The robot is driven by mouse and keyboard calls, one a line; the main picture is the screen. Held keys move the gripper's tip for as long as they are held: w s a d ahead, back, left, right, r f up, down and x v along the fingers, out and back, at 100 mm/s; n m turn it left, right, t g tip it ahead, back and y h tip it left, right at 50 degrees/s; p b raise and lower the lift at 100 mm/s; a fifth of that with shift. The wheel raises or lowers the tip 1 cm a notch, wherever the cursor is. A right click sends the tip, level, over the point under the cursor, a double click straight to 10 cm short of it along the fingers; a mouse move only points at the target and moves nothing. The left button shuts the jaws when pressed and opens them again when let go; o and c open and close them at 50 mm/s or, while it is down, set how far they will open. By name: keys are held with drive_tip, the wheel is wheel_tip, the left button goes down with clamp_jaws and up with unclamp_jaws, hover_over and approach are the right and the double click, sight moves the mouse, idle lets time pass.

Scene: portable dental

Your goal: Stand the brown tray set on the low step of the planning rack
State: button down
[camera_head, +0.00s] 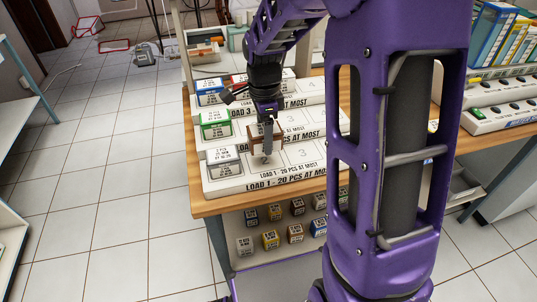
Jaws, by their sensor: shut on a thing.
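The planning rack (222,186) is a white stepped stand on a wooden-topped bench, with "LOAD 1 - 20 PCS AT MOST" on its low front step. My gripper (267,145) points down over the front part of the rack, right of the grey-white set on the low step. It is shut on the brown tray set (253,131), whose brown edges show on both sides of the fingers. The fingers and wrist hide much of the set. I cannot tell whether its underside touches the low step.
A grey-white set (224,165) stands at the left of the low step, a green one (215,126) on the middle step and a blue one (209,93) on the top step. Several coloured sets sit on the shelf (262,226) below. My purple arm hides the rack's right end.

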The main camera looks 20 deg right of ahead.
sight(265, 161)
drive_tip(key=shift+f+b, duration=0.35)
drive_tip(key=shift+f, duration=2.25)
drive_tip(key=shift+f, duration=0.1)
drive_tip(key=shift+f, duration=0.15)
drive_tip(key=shift+c, duration=1.6)
unclamp_jaws()
wheel_tip(265, 161, up, 12)
drive_tip(key=shift+r+p, duration=0.25)
drive_tip(key=shift+p, duration=0.8)
